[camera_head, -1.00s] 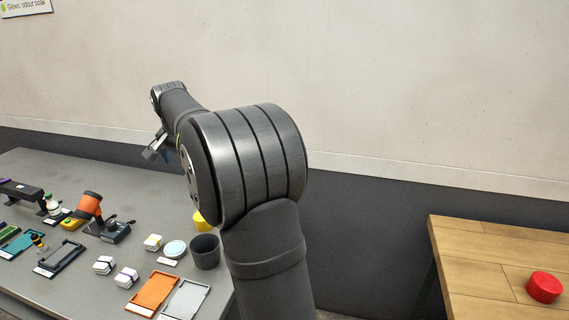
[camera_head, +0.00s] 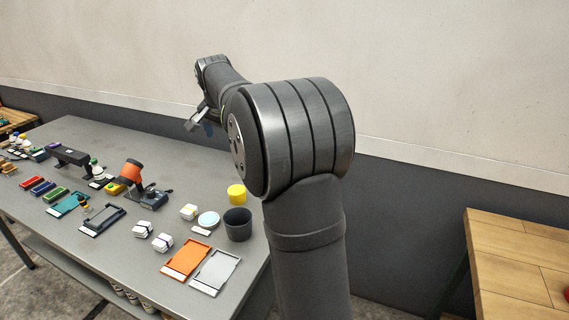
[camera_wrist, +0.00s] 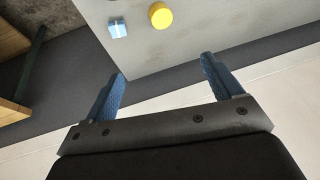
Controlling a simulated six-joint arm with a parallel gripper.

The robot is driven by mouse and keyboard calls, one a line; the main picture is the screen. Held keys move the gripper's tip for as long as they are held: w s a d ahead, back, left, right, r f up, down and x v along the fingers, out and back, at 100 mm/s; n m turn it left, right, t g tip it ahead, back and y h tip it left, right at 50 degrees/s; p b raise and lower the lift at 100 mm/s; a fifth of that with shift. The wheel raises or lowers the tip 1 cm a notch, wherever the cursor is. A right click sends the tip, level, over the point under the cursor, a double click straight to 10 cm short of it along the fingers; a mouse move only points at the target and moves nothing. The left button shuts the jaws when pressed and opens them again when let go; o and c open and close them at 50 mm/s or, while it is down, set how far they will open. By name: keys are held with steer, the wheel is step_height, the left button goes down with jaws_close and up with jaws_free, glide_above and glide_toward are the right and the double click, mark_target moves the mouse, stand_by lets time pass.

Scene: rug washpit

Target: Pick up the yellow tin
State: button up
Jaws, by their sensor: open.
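In the wrist view, a round yellow top (camera_wrist: 161,15), which looks like the tin, shows near the upper edge, beyond my fingertips. My gripper (camera_head: 192,124) is raised above the back of the table, to the left of the tin and apart from it. In the wrist view, its two blue fingers (camera_wrist: 163,66) are spread wide with nothing between them.
Orange (camera_head: 186,259) and grey (camera_head: 216,271) trays lie nearer. An orange device (camera_head: 131,172) stands left. The table's back is clear. A wooden table (camera_head: 508,262) is at right.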

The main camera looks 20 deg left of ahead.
steer(key=w+a+f+n+g+y, duration=0.1)
steer(key=w+f+n, duration=0.3)
steer(key=f, duration=0.2)
steer(key=w+a+f+n, duration=0.1)
steer(key=w+f+n, duration=0.2)
steer(key=f+n, duration=0.3)
steer(key=m, duration=0.1)
glide_above(236, 190)
steer(key=s+d, duration=0.1)
step_height(236, 190, down, 12)
steer(key=shift+d+x, duration=0.15)
steer(key=shift+x, duration=1.2)
steer(key=shift+d+x, duration=0.15)
steer(key=shift+x, duration=1.2)
steer(key=shift+s+f, duration=0.1)
steer(key=shift+s, duration=0.05)
steer(key=c, duration=1.1)
